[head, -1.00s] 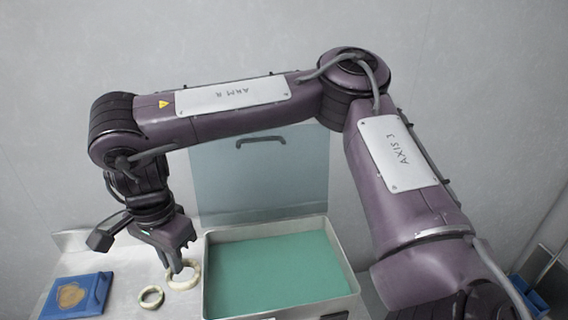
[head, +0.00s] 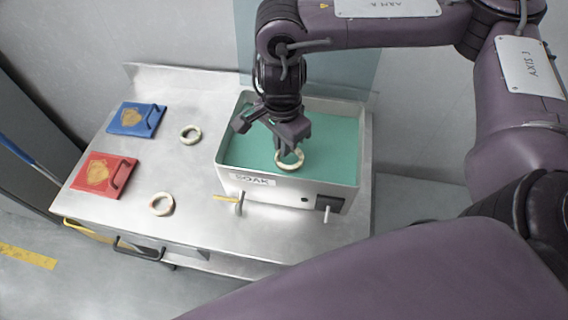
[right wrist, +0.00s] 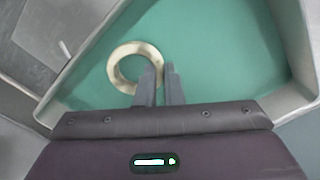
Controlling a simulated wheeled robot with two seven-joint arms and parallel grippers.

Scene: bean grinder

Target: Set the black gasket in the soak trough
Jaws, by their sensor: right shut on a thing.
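My right gripper (head: 284,150) is shut on a pale cream ring (head: 291,168), with the fingers pinching one side of its rim. The ring, upper left of the fingertips, also shows in the right wrist view (right wrist: 116,66). The gripper and ring are over the green interior of the soak trough (head: 280,189), a metal box marked SOAK. I cannot tell whether the ring touches the green surface. The trough's wall also shows in the right wrist view (right wrist: 291,40). I see no black gasket; the rings in view are pale. My left gripper is not in view.
Two more pale rings lie on the metal bench, one behind (head: 182,137) and one in front (head: 153,207). A blue plate (head: 152,121) and a red plate (head: 121,180) lie at the left. A yellow-handled tap (head: 226,198) juts from the trough front.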

